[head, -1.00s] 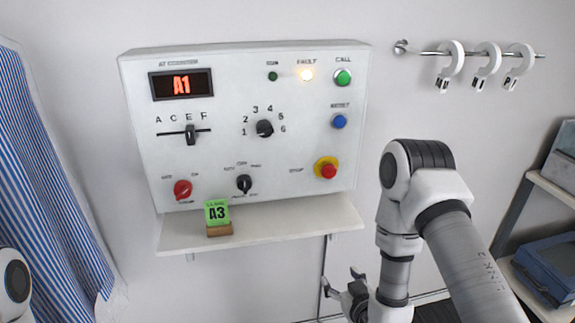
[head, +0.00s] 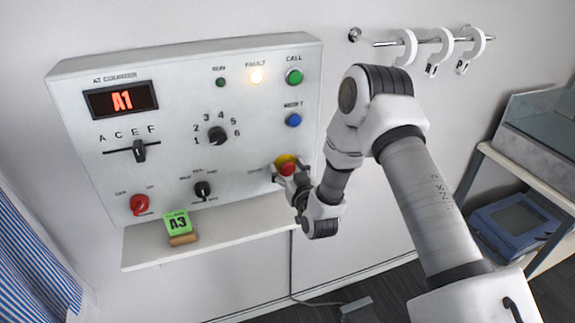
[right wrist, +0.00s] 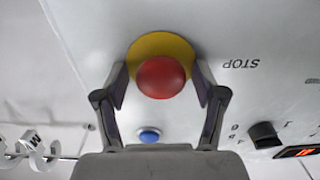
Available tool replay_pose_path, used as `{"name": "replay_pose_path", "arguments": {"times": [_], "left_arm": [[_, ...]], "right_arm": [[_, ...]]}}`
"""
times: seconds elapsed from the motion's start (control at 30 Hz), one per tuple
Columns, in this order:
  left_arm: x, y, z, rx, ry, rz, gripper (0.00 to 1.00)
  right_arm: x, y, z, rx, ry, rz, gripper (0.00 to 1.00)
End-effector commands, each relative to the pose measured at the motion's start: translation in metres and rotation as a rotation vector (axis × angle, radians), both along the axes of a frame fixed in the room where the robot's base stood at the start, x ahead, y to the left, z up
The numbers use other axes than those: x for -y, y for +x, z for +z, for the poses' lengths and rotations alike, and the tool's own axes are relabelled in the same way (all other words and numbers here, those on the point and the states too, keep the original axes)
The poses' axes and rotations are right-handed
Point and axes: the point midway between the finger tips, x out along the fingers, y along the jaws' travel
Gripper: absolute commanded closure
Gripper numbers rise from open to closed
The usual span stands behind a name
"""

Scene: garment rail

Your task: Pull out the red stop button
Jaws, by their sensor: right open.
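The red stop button (head: 287,168) sits on a yellow disc at the lower right of the white control panel (head: 240,105). In the right wrist view the red button (right wrist: 161,77) shows large, with the yellow disc (right wrist: 150,46) behind it and the word STOP beside it. My right gripper (head: 282,173) is at the button in the head view. In the right wrist view its open fingers (right wrist: 160,80) stand on either side of the button; I cannot tell whether they touch it. My left gripper is not in view.
A shelf (head: 225,233) below the panel holds a green A3 card (head: 178,222). A blue button (head: 294,120) and green button (head: 294,77) lie above the stop button. A rail with white rings (head: 407,47) is on the wall, and a rack (head: 530,165) stands right.

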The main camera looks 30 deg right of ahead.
Motion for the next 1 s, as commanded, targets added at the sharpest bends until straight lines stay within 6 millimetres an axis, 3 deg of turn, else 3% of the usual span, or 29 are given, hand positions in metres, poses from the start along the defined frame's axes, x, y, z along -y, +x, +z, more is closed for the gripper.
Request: {"name": "replay_pose_path", "arguments": {"times": [0.17,0.37,0.4,0.9,0.93,1.0], "left_arm": [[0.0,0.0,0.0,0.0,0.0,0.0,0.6],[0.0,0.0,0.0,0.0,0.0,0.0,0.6],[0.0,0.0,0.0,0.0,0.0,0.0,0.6],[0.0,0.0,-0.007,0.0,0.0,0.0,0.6],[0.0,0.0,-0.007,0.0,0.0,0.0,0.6],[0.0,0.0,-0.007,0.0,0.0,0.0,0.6]], "right_arm": [[0.0,0.0,-0.001,0.0,0.0,0.0,0.3],[0.0,0.0,-0.001,-0.001,0.0,0.0,0.97],[0.0,0.0,-0.001,-0.001,0.0,0.0,1.0],[-0.003,-0.01,-0.002,-0.005,0.002,0.001,1.0],[-0.003,-0.01,-0.002,-0.006,0.002,0.001,0.47],[-0.003,-0.01,-0.002,-0.006,0.001,0.001,0.3]]}}
